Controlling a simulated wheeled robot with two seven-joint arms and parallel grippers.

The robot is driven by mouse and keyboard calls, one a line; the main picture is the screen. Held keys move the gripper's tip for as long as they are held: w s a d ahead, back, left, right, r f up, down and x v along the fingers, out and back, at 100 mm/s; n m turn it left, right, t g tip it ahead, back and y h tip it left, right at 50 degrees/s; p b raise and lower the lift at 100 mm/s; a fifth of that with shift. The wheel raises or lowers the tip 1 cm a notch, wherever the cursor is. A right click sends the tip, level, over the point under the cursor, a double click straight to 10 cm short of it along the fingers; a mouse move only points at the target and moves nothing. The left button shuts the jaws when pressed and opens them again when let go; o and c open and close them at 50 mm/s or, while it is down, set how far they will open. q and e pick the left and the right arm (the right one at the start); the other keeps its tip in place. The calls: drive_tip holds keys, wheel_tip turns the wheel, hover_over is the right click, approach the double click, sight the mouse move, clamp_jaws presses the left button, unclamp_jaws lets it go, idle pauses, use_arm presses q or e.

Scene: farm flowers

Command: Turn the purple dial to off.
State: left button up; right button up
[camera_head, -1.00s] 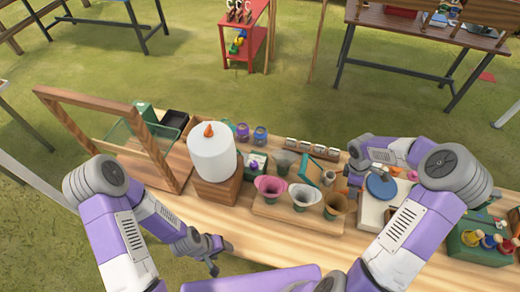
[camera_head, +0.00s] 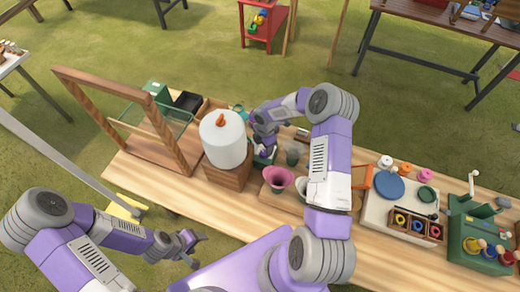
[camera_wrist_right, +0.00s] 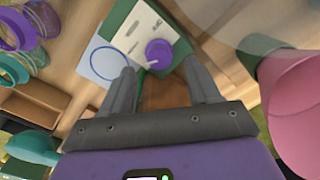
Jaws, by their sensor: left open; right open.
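The purple dial (camera_wrist_right: 158,53) sits on the pale face of a small green box (camera_wrist_right: 135,33). In the right wrist view it lies just past and between the two spread fingertips of my right gripper (camera_wrist_right: 162,72). The fingers appear apart from the dial; I cannot tell whether either touches it. In the head view my right gripper (camera_head: 265,140) reaches down over the box, beside the white tank, and covers part of it. Small marks on the box face are too small to read. My left gripper (camera_head: 192,246) is open and empty, off the table's front edge.
A white tank (camera_head: 223,140) on a wooden block stands left of the box. A pink cone-shaped pot (camera_head: 278,180) is close by; it also shows at the right of the wrist view (camera_wrist_right: 295,105). A wooden frame (camera_head: 120,115) stands at the table's left.

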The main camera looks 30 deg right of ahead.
sight(264, 152)
drive_tip(key=shift+a+f, duration=0.1)
drive_tip(key=shift+f, duration=1.9)
drive_tip(key=c, duration=1)
drive_tip(key=shift+w+f+m+b, duration=0.1)
drive_tip(key=shift+f+m+b, duration=0.05)
drive_tip(key=shift+m+b, duration=1.2)
drive_tip(key=shift+c, duration=0.2)
drive_tip(key=shift+m+b, duration=1.25)
drive_tip(key=m+b, duration=0.2)
drive_tip(key=m, duration=0.1)
drive_tip(key=shift+m+b, duration=0.95)
drive_tip(key=shift+m, duration=0.35)
drive_tip(key=shift+r, duration=0.2)
